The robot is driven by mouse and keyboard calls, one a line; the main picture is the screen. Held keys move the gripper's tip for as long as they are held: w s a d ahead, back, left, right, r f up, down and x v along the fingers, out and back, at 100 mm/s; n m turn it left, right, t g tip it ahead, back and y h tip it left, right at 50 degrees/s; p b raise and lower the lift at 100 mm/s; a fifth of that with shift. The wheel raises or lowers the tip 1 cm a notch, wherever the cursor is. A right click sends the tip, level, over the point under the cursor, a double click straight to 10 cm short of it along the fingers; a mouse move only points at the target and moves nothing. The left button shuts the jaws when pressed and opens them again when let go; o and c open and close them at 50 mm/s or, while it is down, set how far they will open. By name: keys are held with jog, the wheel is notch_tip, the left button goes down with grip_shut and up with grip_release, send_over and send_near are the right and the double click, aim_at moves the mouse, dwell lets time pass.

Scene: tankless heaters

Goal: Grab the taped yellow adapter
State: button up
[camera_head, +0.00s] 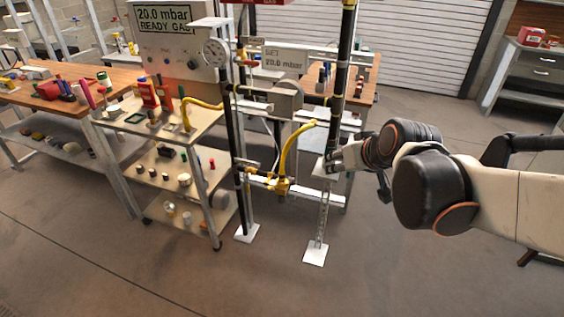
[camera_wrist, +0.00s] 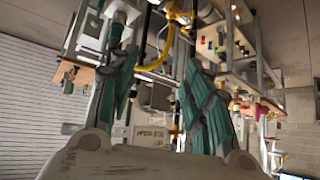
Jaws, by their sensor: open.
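A yellow hose (camera_head: 296,142) curves down to a yellow fitting (camera_head: 282,185) low on the pipe stand, left of my gripper (camera_head: 334,162). I cannot make out tape, so I cannot tell which yellow part is the taped adapter. A yellow hose (camera_wrist: 146,70) also shows in the wrist view, beyond and between the fingers. My gripper (camera_wrist: 160,60) is open there, with its teal-padded fingers spread and nothing held. In the head view its tips are small, beside the right-hand black post, apart from the fitting.
The black post (camera_head: 342,80) stands close to my gripper. A shelved cart (camera_head: 180,130) with red items and another yellow hose (camera_head: 203,103) stands left. A wooden bench (camera_head: 60,98) is farther left. The floor (camera_head: 400,270) in front is clear.

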aim_at(282, 172)
jog(key=w+a+f+n+t+y, duration=0.1)
jog(key=w+a+f, duration=0.25)
jog(key=w, duration=0.65)
jog(key=w+a+f+t, duration=0.1)
jog(key=w+a+f, duration=0.2)
jog(key=w+f, duration=0.3)
jog(key=w+a+f+n+y+b, duration=0.1)
jog(key=w+a+f, duration=0.2)
jog(key=w+f, duration=0.4)
jog(key=w+a+f+t+y+b, duration=0.1)
jog(key=w+a+f, duration=0.2)
jog(key=w+f, duration=0.4)
notch_tip(282, 172, down, 8)
jog(key=shift+f+n+t, duration=0.1)
jog(key=shift+n+t, duration=0.2)
jog(key=shift+n, duration=0.1)
jog(key=shift+r+b+x, duration=0.15)
jog(key=shift+b+x, duration=0.5)
jog(key=shift+x, duration=0.7)
jog(key=shift+r+b+x, duration=0.2)
jog(key=shift+b+x, duration=0.4)
jog(key=shift+x, duration=0.8)
jog(key=shift+w+a, duration=0.1)
jog(key=shift+a, duration=0.05)
grip_shut()
